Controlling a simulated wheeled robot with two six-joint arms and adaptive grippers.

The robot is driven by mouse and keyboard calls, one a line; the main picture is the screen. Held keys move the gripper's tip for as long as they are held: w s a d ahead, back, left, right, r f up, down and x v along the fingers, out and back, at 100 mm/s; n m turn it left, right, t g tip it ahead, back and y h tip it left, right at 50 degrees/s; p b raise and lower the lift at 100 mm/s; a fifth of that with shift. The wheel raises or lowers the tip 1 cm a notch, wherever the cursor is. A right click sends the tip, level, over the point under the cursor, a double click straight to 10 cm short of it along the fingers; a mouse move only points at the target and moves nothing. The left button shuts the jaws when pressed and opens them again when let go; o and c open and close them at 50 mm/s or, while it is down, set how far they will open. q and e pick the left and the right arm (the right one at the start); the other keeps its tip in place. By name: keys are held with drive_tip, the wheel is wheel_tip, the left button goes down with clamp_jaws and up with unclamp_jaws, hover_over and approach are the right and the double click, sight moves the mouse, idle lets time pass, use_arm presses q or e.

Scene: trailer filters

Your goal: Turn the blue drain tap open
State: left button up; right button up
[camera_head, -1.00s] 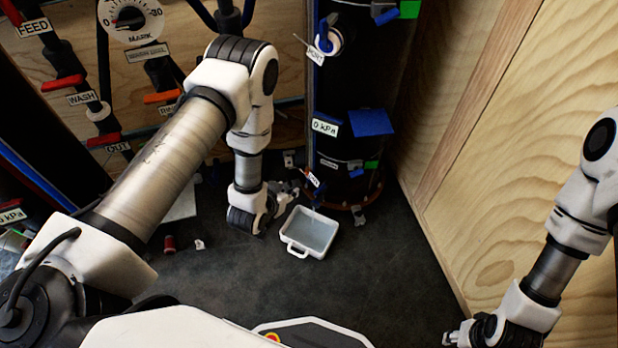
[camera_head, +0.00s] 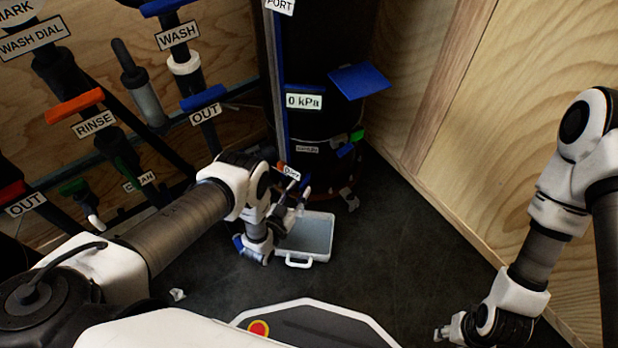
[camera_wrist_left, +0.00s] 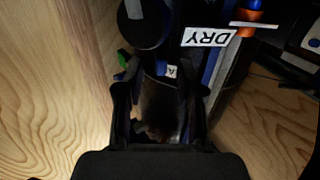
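The dark filter column (camera_head: 318,110) stands at the back with blue fittings on it. A small blue handle (camera_head: 346,151) shows low on the column, next to a green one; I cannot tell for sure that it is the drain tap. My left gripper (camera_head: 297,198) is low in front of the column's base, over the back of the white tray (camera_head: 320,256). In the left wrist view its fingers (camera_wrist_left: 158,105) are apart, with dark and bluish parts beyond them; contact cannot be told. My right gripper (camera_head: 440,333) is at the lower right, away from the column, its fingers too small to read.
Wooden wall panels (camera_head: 480,130) close off the right. Pipes with a blue wash handle (camera_head: 204,97) and an orange rinse handle (camera_head: 75,106) stand at the left. A white scrap (camera_head: 178,294) lies on the dark floor (camera_head: 385,250). The floor right of the tray is clear.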

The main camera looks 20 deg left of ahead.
sight(309, 174)
use_arm(q)
drive_tip(key=b+x, duration=0.2)
drive_tip(key=x, duration=0.4)
drive_tip(key=shift+w, duration=0.1)
drive_tip(key=shift+w+b, duration=0.3)
drive_tip(key=shift+r, duration=0.1)
clamp_jaws()
